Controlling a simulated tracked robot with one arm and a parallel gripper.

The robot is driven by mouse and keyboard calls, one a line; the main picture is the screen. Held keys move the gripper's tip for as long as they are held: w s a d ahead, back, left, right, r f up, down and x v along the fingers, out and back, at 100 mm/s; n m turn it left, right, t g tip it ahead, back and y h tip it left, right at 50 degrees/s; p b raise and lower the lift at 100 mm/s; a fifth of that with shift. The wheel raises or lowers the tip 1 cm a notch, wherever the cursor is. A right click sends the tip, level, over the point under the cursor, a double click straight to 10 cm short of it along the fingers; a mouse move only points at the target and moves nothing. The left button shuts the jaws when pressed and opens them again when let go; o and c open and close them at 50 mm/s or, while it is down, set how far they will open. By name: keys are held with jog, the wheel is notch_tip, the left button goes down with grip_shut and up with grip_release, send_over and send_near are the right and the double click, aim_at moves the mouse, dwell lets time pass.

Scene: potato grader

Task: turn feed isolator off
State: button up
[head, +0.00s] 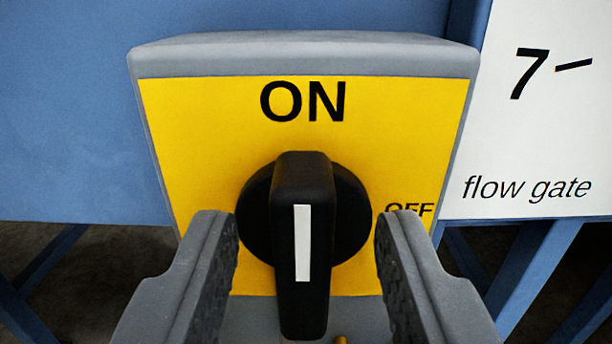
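The feed isolator (190,120) is a grey box with a yellow face, marked ON at the top and OFF at the right. Its black rotary handle (318,215) sits on a round black base, and its white line is upright, in line with ON. My gripper (305,235) is open, one finger on each side of the handle. There are visible gaps between the fingers and the handle. The right finger partly covers the OFF mark, and the fingers hide the lower corners of the yellow face.
A white panel (540,120) marked "7" and "flow gate" stands to the right of the isolator. A blue panel (70,120) is behind and to the left. Blue frame legs (530,265) show below on both sides, with dark floor between them.

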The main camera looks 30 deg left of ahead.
jog(key=shift+w+a, duration=0.35)
jog(key=shift+w, duration=0.2)
